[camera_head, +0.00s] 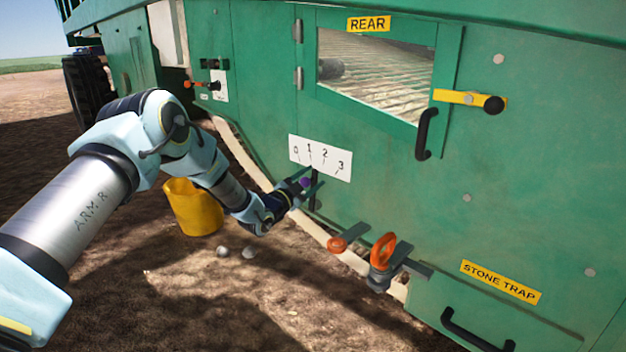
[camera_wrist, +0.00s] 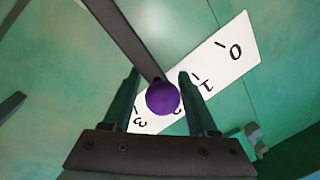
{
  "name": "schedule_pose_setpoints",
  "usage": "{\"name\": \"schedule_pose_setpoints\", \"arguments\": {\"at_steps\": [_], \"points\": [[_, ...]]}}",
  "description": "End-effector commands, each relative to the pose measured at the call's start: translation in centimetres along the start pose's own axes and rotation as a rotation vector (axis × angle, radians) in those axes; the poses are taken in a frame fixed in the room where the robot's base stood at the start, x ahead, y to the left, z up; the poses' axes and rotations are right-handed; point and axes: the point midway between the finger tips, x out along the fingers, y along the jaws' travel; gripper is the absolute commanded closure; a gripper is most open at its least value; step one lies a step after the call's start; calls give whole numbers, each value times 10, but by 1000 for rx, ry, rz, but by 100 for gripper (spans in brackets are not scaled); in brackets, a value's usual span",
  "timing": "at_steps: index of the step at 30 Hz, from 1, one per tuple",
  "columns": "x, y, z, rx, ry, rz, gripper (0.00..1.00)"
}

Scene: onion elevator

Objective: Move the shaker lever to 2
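The shaker lever (camera_head: 315,192) is a dark bar on the green panel, just below a white scale plate (camera_head: 334,166) marked 0 to 3. Its purple knob (camera_head: 305,183) shows at my gripper (camera_head: 299,186). In the head view the lever's top lies below the 1 and 2 marks; its exact setting is unclear. In the wrist view, the knob (camera_wrist: 162,98) sits between the two fingers of my gripper (camera_wrist: 160,78), with gaps on both sides. The fingers are apart and not closed on it. The knob partly covers the 2 on the plate (camera_wrist: 222,65).
A black door handle (camera_head: 426,134) is up right. A yellow bucket (camera_head: 194,208) stands on the ground behind my arm. Open dirt lies in front.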

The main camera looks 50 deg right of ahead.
Motion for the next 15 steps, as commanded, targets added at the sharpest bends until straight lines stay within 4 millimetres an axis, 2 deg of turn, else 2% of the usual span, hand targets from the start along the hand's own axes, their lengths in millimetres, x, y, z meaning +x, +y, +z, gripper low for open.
{"name": "schedule_pose_setpoints", "arguments": {"at_steps": [1, 3, 11, 15], "points": [[0, 0, 1, 0, -2, 0, 36], [0, 1, 0, -1, -1, 1, 29], [0, 2, -2, -2, 3, 3, 29], [-13, 0, -3, -3, 1, 4, 29]]}}
